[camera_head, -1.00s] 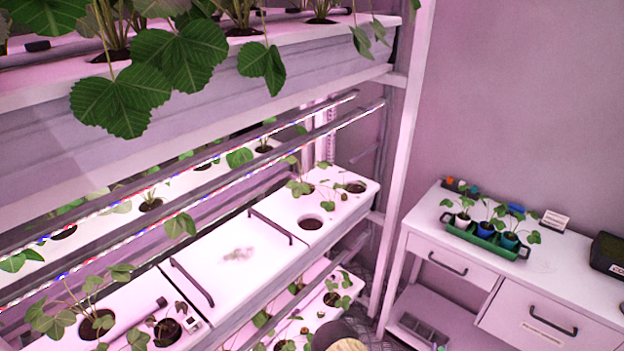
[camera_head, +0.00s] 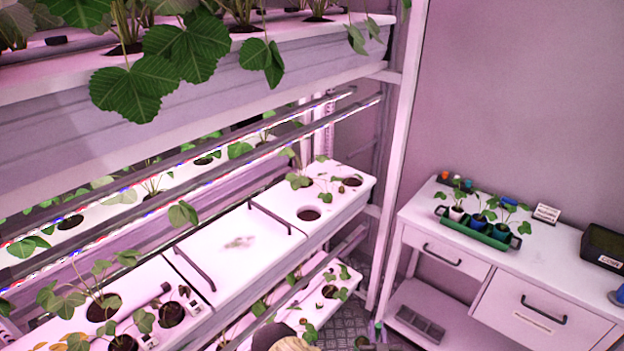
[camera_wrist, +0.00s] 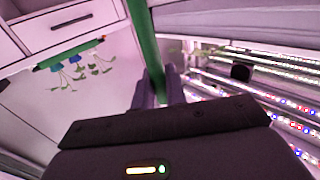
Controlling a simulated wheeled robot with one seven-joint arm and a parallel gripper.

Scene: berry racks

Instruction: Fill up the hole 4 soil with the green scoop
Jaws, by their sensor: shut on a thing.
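My gripper (camera_wrist: 160,90) shows in the wrist view, its fingers shut on the long green handle of the scoop (camera_wrist: 145,45). The scoop's far end lies outside the wrist view, and neither scoop nor gripper can be made out in the head view. In the head view, the white planter on the middle rack level has an open round hole with dark soil (camera_head: 308,214) near its right end. Another hole (camera_head: 351,181) lies behind it. No hole numbers are readable, so I cannot tell which is hole 4.
A pale cover with two dark handles (camera_head: 235,250) lies on the middle planter. Strawberry plants (camera_head: 100,295) grow around it. Light bars (camera_head: 250,145) run above. A white table (camera_head: 410,210) at right holds a green tray (camera_head: 475,234) of seedlings and a black box (camera_head: 603,246).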

